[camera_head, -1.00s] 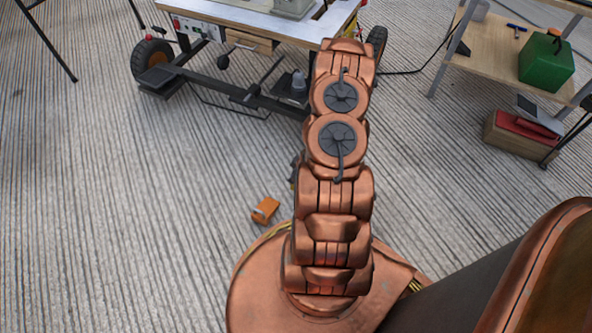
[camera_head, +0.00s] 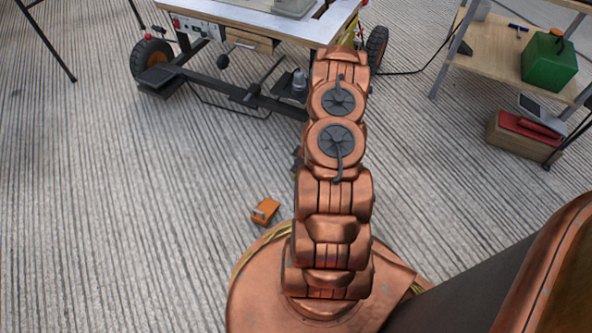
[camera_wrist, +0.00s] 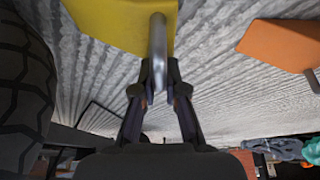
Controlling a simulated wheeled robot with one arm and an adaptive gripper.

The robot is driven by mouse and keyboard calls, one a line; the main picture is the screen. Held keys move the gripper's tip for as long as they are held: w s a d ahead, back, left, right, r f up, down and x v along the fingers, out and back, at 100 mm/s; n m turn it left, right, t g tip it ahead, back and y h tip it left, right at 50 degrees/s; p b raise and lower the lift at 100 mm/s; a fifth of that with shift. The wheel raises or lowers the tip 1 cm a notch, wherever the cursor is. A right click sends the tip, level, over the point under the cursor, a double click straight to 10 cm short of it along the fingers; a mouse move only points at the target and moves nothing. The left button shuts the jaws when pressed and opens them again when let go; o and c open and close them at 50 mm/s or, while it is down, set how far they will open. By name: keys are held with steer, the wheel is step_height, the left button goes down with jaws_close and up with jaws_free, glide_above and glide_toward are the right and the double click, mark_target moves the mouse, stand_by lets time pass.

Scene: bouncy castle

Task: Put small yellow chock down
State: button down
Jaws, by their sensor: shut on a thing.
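The small yellow chock (camera_wrist: 112,18) fills the top middle of the wrist view, cut off by the upper edge. A grey metal rod handle sticks out from it. My gripper (camera_wrist: 159,82) is shut on this handle, one dark finger on each side. The ribbed grey floor shows close around the chock; I cannot tell whether the chock touches it. In the head view my own arm hides the gripper and the yellow chock.
An orange chock (camera_wrist: 285,45) with a rod lies to the right in the wrist view. A black tyre (camera_wrist: 22,95) stands close at left.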

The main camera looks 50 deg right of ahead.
steer(key=shift+f, duration=0.65)
steer(key=shift+r, duration=0.1)
steer(key=c, duration=1.2)
jaws_free()
